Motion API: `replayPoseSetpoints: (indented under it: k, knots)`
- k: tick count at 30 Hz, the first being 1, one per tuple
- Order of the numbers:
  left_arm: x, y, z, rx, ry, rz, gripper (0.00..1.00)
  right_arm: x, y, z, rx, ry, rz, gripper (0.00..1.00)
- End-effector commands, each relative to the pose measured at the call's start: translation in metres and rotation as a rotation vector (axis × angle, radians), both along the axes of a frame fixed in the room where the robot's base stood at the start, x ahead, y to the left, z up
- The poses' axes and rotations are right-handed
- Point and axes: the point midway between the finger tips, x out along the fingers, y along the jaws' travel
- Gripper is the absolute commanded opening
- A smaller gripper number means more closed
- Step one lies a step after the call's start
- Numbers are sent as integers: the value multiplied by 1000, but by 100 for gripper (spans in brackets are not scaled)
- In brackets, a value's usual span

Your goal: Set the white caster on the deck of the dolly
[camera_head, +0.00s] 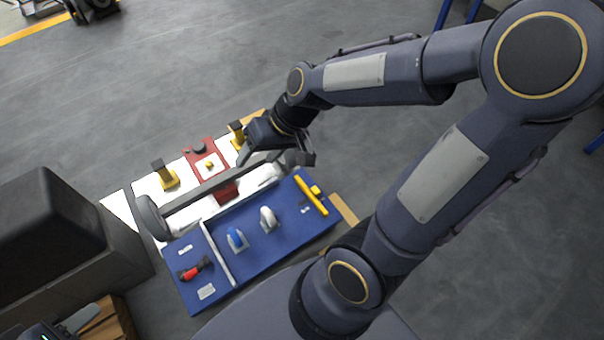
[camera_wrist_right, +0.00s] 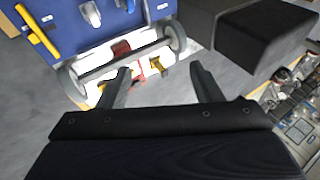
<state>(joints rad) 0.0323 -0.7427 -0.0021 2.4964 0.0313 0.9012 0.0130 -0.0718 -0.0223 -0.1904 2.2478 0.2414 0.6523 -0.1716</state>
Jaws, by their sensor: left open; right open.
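The white caster (camera_head: 268,219) stands on a blue board (camera_head: 262,245), right of a blue caster (camera_head: 236,240). It also shows at the top of the right wrist view (camera_wrist_right: 91,14). Behind the board is a grey axle bar (camera_head: 195,192) with a dark wheel at each end, crossing a red plate (camera_head: 204,160). This looks like the dolly; I cannot tell clearly which surface is its deck. My right gripper (camera_head: 270,148) is open and empty, above the axle's right end, away from the caster. Its fingers (camera_wrist_right: 158,70) show nothing between them.
The board also holds a red tool (camera_head: 195,269) and a yellow bar (camera_head: 311,195). Yellow stands (camera_head: 166,177) rise behind the axle. A black box (camera_head: 48,225) stands at the left. Open grey floor lies behind.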

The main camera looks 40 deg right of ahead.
Motion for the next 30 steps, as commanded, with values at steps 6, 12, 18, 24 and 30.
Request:
replayPoseSetpoints:
  k: [6,12,18,24,30]
  knots:
    - [0,0,0,0,0,0,42,-73,-9,50,-40,-130,-8,59]
    - [0,0,0,0,0,0,42,-114,-14,56,-106,-185,-33,59]
    - [0,0,0,0,0,0,42,-124,-16,56,-130,-196,-42,59]
    - [0,0,0,0,0,0,42,-123,-16,56,-128,-195,-42,59]
    - [0,0,19,0,0,0,42,-123,-16,75,-128,-197,-41,59]
